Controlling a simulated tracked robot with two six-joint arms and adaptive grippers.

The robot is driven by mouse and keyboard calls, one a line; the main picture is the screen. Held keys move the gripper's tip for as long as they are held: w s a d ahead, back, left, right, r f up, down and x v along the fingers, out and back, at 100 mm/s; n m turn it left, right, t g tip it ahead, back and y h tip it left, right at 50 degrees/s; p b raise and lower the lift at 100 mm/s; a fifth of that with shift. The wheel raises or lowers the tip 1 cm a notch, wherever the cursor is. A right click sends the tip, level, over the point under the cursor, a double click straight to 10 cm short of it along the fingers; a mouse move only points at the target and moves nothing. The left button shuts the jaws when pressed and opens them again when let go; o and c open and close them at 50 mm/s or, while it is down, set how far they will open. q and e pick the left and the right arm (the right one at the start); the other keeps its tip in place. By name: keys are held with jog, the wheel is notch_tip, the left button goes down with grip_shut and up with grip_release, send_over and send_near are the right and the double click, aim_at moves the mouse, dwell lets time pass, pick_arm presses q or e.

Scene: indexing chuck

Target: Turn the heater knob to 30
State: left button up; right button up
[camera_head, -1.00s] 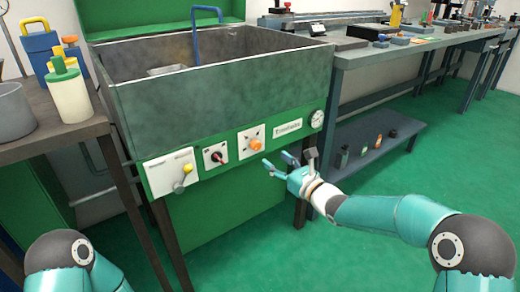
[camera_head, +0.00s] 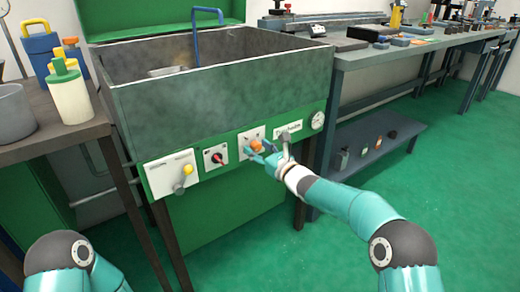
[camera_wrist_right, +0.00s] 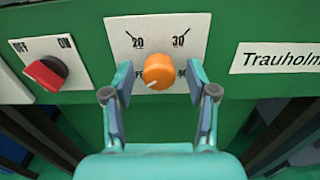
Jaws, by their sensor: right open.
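The heater knob (camera_head: 256,145) is orange and round, on a white plate on the front of the green-trimmed tank. In the right wrist view, the knob (camera_wrist_right: 158,70) has a short white mark pointing down and slightly left. The plate shows 20 at upper left and 30 at upper right; the lower labels are partly hidden by my fingers. My right gripper (camera_head: 264,154) is open at the knob, one finger on each side, with gaps visible between fingers and knob. My left gripper is out of view; only part of my left arm shows.
A red OFF/ON switch (camera_wrist_right: 45,73) is left of the knob plate. A Trauholm label (camera_head: 289,130) and a round gauge (camera_head: 318,120) are to its right. The green floor in front is clear.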

jog(key=c, duration=1.1)
jog(key=shift+d, duration=0.15)
grip_shut()
